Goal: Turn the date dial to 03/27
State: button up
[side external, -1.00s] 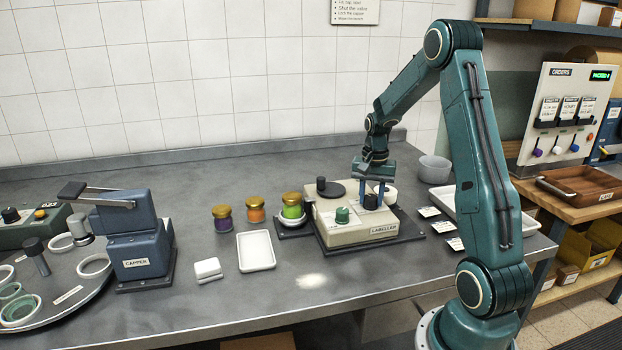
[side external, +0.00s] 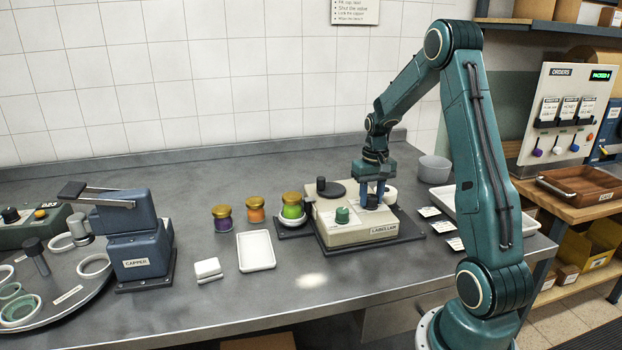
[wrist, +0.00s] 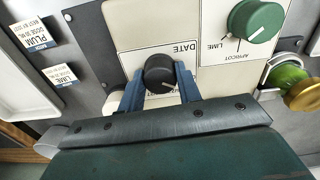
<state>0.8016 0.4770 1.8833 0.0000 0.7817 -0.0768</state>
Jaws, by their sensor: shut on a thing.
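The labeller (side external: 345,232) is a cream box on a dark base plate on the bench. Its black date dial (wrist: 160,72) sits on a white DATE plate in the wrist view, with a pale pointer line on its top. My gripper (side external: 374,197) points down over the labeller, and its two blue fingers are shut on the dial's sides. In the wrist view my gripper (wrist: 160,88) hides part of the DATE plate, and I cannot read any date marks. A green flavour dial (wrist: 254,19) with LIME and APRICOT marks sits beside it.
A jar with green contents (side external: 292,208) stands at the labeller's left end. Orange (side external: 256,211) and purple (side external: 223,218) jars stand further left, near a white tray (side external: 256,251). Printed label cards (wrist: 35,38) lie beside the labeller. The bench front is mostly clear.

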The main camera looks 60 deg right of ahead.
aim_at(371, 197)
dwell(0.3)
jog(key=o, duration=1)
jog(key=shift+r, duration=0.2)
notch_tip(371, 197, up, 14)
jog(key=shift+f, duration=0.2)
